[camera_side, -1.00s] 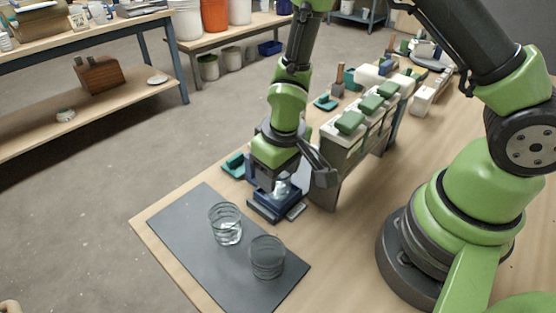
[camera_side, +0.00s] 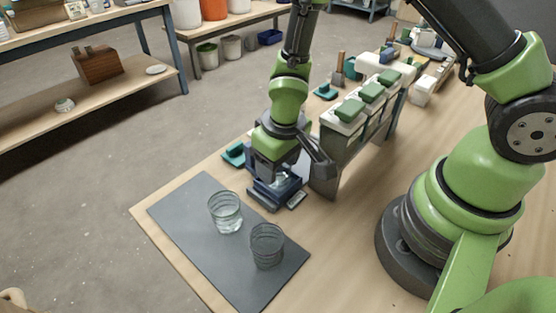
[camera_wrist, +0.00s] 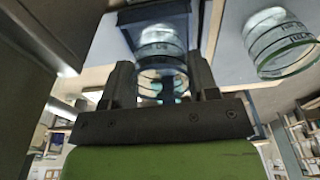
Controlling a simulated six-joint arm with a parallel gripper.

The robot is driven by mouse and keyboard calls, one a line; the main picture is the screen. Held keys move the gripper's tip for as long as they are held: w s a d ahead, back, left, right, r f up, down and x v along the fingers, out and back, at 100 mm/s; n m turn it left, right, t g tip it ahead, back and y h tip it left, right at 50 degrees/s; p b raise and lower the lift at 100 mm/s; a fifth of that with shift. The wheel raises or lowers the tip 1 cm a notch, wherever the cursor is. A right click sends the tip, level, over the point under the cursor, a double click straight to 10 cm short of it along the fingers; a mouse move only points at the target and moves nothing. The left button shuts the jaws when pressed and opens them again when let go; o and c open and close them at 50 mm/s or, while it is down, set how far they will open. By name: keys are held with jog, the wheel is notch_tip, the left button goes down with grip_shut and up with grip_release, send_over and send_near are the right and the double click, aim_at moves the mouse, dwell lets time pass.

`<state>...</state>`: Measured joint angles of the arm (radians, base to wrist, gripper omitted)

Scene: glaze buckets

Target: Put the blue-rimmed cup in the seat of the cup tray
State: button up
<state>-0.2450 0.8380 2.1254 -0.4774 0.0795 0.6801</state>
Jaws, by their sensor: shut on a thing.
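The blue-rimmed cup (camera_wrist: 160,80) is clear glass and sits between my fingers in the wrist view. My gripper (camera_wrist: 160,88) is shut on it. In the side view my gripper (camera_side: 281,174) is low over the dark blue cup tray (camera_side: 268,200), with the cup partly hidden between the jaws. The blue tray (camera_wrist: 203,25) also shows beyond the cup in the wrist view. The cup looks lined up over or inside the tray's seat; whether it touches the bottom is hidden.
Two clear glass cups stand on the grey mat (camera_side: 195,235), one left (camera_side: 225,213) and one nearer (camera_side: 267,246). A green-rimmed cup (camera_wrist: 280,45) shows in the wrist view. A white rack with green lids (camera_side: 350,125) stands close right of my gripper. A teal item (camera_side: 234,154) lies behind.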

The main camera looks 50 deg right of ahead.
jog(key=shift+f, duration=0.15)
jog(key=o, duration=0.8)
notch_tip(320, 180, up, 7)
dwell(0.3)
jog(key=s+d+r+m+t, duration=0.1)
jog(key=s+r, duration=0.1)
jog(key=r, duration=0.4)
jog(key=s+d+r+m+t, duration=0.1)
jog(key=d+r, duration=0.1)
jog(key=r, duration=0.4)
jog(key=s+r+m+t+y, duration=0.2)
jog(key=s+r+t, duration=0.1)
jog(key=s+r, duration=0.5)
jog(key=s, duration=0.2)
jog(key=shift+s+d+t, duration=0.35)
jog(key=shift+d+t, duration=0.05)
